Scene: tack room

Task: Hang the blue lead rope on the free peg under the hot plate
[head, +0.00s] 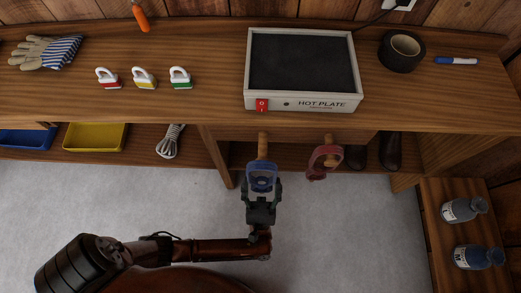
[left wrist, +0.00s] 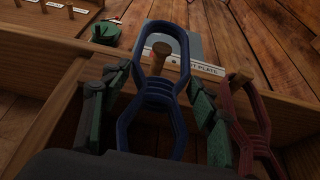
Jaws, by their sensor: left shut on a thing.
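The blue lead rope (head: 262,172), a coiled loop with a wrapped middle, is held upright in my left gripper (head: 262,190). In the left wrist view the green-padded fingers stand on both sides of the blue rope (left wrist: 158,97). A wooden peg (head: 263,144) sticks out from the shelf front below the hot plate (head: 303,70). In the left wrist view the peg's round end (left wrist: 161,49) shows inside the rope's upper opening; I cannot tell whether it passes through. A red lead rope (head: 322,163) hangs on the peg to the right. My right gripper is out of view.
Padlocks (head: 144,78), gloves (head: 45,52), black tape (head: 401,51) and a blue marker (head: 456,61) lie on the worktop. Below are a yellow bin (head: 95,137), a coiled pale rope (head: 170,141) and dark boots (head: 390,151). Bottles (head: 464,209) stand at right.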

